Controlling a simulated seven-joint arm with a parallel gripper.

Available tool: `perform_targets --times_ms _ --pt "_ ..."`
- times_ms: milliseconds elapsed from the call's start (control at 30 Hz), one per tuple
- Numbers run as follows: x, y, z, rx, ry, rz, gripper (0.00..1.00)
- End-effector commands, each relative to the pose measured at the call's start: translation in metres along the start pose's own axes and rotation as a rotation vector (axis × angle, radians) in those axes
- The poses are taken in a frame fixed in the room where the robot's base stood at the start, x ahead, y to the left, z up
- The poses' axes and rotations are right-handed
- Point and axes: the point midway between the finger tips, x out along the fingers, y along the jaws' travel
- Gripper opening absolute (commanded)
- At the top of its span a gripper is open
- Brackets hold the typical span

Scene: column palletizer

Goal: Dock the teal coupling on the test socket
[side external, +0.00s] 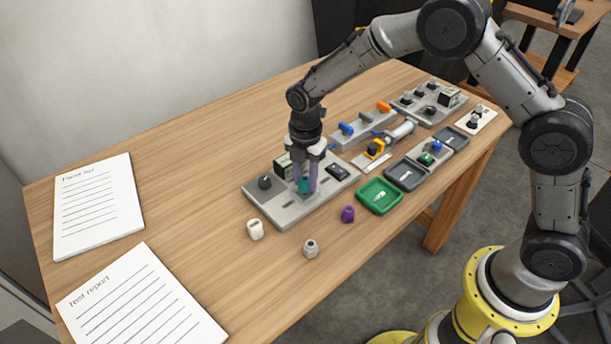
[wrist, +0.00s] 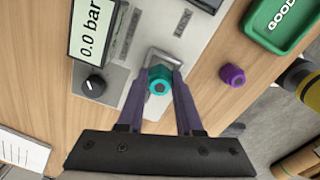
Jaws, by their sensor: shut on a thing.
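The teal coupling (wrist: 159,79) is between the purple fingers of my gripper (wrist: 160,84), which is shut on it. In the side external view the coupling (side external: 304,185) shows between the fingertips of my gripper (side external: 305,184), low over the front part of the grey test panel (side external: 283,216). In the wrist view a light metal bracket-like part (wrist: 164,54) of the panel lies around and behind the coupling. The test socket itself is hidden under the coupling and fingers. I cannot tell whether the coupling touches or sits on it.
A purple coupling (side external: 348,214), a white one (side external: 255,230) and a grey one (side external: 311,249) stand on the table in front of the panel. A green tray (side external: 379,196) and a dark tray (side external: 405,175) lie to the right. The left table has two paper sheets.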

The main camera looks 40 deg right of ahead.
Motion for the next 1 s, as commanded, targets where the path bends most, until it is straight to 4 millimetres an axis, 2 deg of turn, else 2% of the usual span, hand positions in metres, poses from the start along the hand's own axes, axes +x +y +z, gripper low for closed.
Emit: perform_targets --times_ms 533,1000 --pt "0.0096 0.0 0.0 0.0 0.0 0.0 0.0" --pt "0.0006 0.0005 0.0001 0.0 0.0 0.002 0.0"
